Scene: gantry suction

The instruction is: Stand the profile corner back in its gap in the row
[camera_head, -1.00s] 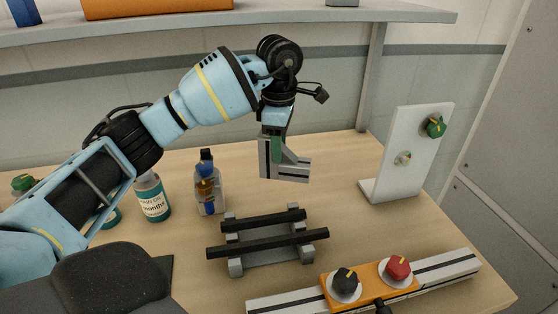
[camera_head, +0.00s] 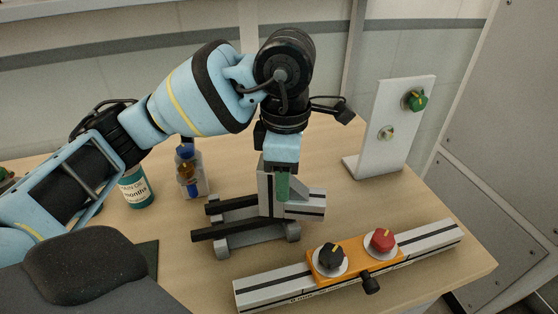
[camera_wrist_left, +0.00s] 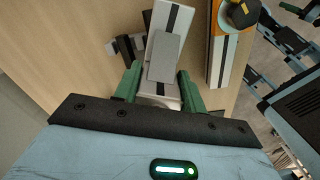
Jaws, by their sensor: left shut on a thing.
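The profile corner (camera_head: 302,208), a grey L-shaped piece with dark slots, is held in my left gripper (camera_head: 282,187). Its green fingers are shut on the upright leg, and the other leg points right. In the left wrist view the corner (camera_wrist_left: 168,52) sits between the green fingers (camera_wrist_left: 160,88). In the head view the corner overlaps the right part of a low rack (camera_head: 222,241) with two black rails (camera_head: 212,231) on grey supports. I cannot tell whether it touches the rails. No row with a clear gap can be made out. My right gripper is not in view.
A grey rail (camera_head: 435,237) with an orange block (camera_head: 355,260) and black and red knobs lies in front of the rack. A white upright panel (camera_head: 388,135) stands at the back right. Bottles (camera_head: 135,188) stand left of the rack. Table between rack and panel is clear.

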